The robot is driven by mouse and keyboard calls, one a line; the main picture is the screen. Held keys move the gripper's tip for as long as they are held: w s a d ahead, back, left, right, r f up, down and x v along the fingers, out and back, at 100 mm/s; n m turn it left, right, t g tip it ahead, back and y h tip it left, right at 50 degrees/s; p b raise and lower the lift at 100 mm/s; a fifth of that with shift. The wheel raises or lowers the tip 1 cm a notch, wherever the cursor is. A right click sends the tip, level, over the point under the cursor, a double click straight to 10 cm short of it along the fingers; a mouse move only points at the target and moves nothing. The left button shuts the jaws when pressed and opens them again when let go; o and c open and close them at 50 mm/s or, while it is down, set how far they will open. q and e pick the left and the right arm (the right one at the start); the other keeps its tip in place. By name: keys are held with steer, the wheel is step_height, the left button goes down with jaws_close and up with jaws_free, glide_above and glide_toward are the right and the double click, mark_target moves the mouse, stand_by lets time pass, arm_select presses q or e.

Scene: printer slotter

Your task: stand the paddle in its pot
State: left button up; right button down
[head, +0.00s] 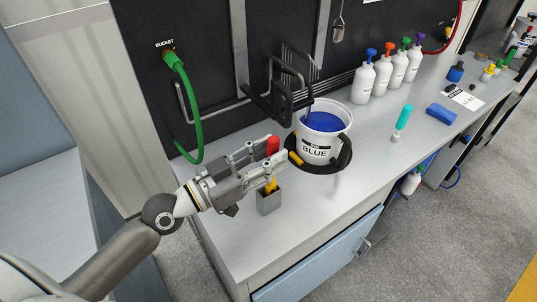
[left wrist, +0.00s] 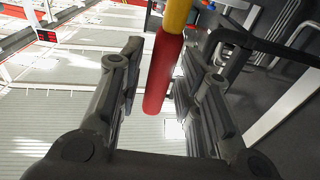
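The paddle has a red handle (head: 272,146) and a yellow lower part (head: 271,185). It stands about upright, with its lower end inside the small grey square pot (head: 269,205) on the counter. The pot's walls hide that end. My left gripper (head: 262,153) is at the red handle, above the pot. In the left wrist view the red handle (left wrist: 163,75) lies between the fingers, with a visible gap on the left side, so the gripper (left wrist: 158,88) looks open around it. My right gripper is not in view.
A white bucket of blue ink (head: 318,148) stands just right of the pot. Several white bottles (head: 382,75) line the back. A teal-handled tool (head: 404,117) and a blue cloth (head: 441,113) are farther right. The counter's front edge is near the pot.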

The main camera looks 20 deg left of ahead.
arm_select(q)
steer(key=shift+o, duration=0.2)
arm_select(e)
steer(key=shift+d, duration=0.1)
arm_select(q)
steer(key=v, duration=1.2)
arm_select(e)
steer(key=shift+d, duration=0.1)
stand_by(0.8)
arm_select(q)
steer(key=shift+f, duration=0.1)
stand_by(0.7)
